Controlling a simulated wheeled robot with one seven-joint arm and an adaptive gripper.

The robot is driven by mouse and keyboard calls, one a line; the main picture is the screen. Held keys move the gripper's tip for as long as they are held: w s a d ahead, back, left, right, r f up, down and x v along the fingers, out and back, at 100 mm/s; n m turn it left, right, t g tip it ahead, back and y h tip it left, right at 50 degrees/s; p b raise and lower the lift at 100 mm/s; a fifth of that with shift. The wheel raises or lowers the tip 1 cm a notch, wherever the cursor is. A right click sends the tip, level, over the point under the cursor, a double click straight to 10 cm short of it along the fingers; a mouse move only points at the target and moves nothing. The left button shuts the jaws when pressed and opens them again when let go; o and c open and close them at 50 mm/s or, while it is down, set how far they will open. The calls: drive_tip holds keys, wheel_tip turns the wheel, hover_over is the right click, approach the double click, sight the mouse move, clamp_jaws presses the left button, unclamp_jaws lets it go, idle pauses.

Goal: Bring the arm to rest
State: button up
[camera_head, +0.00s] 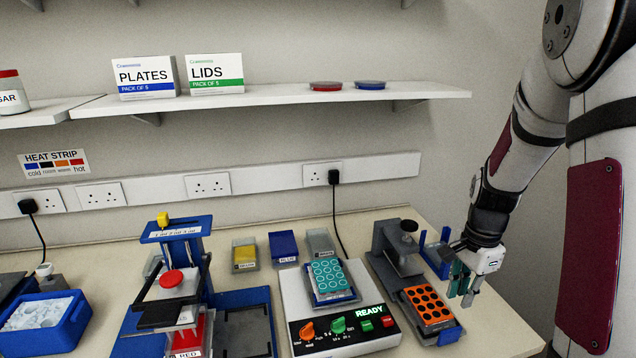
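My arm comes down from the upper right, and my gripper (462,292) hangs at the right side of the bench, pointing down. Its two fingers with teal parts look spread apart, and I see nothing held between them. It is close to the right of a block with orange top and dark round wells (428,306) and in front of a blue bracket (436,252). Whether it touches either cannot be told from this one view.
A white device reading READY (352,342) bears a teal well plate (328,277). A blue stand with a red knob (172,279) is left of it. A blue ice tub (72,325) is at far left. A shelf (282,95) runs above. Bare bench lies at front right.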

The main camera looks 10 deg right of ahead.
drive_tip(key=s+a+r+n+t, duration=0.35)
drive_tip(key=a+r+n, duration=0.55)
drive_tip(key=a+r, duration=0.45)
drive_tip(key=s+a+r+n+t, duration=0.1)
drive_tip(key=s+a+r+n, duration=0.2)
drive_tip(key=s, duration=0.3)
drive_tip(key=s+a+r+n+t, duration=0.1)
drive_tip(key=s+a+r+n, duration=0.3)
drive_tip(key=s+n, duration=0.1)
drive_tip(key=shift+s+r+n, duration=0.3)
drive_tip(key=shift+s+r, duration=0.05)
drive_tip(key=shift+r, duration=0.05)
